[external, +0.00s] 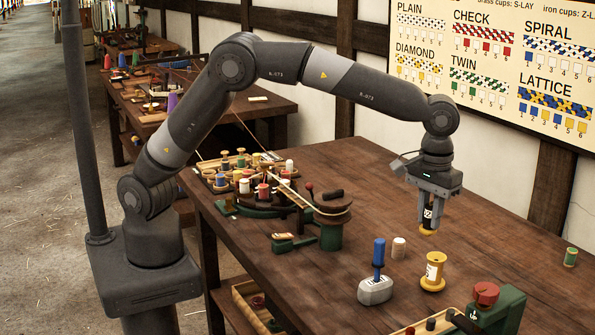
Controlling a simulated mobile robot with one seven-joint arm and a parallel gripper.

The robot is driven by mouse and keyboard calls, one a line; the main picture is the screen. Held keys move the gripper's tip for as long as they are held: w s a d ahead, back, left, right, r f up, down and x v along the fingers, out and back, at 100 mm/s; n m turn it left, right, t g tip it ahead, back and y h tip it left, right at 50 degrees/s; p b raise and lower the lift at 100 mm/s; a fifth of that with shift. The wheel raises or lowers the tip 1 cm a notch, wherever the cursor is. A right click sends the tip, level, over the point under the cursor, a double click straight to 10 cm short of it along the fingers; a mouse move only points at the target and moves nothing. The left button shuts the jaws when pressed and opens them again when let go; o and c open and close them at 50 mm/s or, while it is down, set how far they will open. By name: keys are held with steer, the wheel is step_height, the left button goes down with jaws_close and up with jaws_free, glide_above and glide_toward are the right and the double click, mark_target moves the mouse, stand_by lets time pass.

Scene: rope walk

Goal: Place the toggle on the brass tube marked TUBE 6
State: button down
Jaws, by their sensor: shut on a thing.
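My gripper (428,222) hangs above the right part of the wooden table (380,175), pointing down. It is shut on a small yellow-ended thing (428,231) with a dark and white middle. The fingers hide much of it, and I cannot tell whether it is the toggle. It appears to be held clear of the tabletop. I cannot make out a brass tube marked TUBE 6; no such marking is readable in the external view.
A yellow bobbin (434,272), a white spool (398,248) and a blue-handled grey block (376,289) stand below the gripper. A green machine with a red knob (486,293) is at front right. Several spools crowd the left, beside a round green stand (331,236). The right rear table is mostly clear.

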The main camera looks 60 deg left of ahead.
steer(key=w+a+f, duration=0.1)
steer(key=w, duration=0.1)
steer(key=w+a+f, duration=0.1)
steer(key=w+f, duration=0.2)
steer(key=w, duration=0.2)
steer(key=shift+a+f, duration=0.25)
steer(key=shift+a, duration=0.15)
steer(key=shift+f, duration=2.05)
steer(key=shift+f, duration=0.15)
steer(key=c, duration=1.3)
jaws_free()
steer(key=shift+o, duration=0.2)
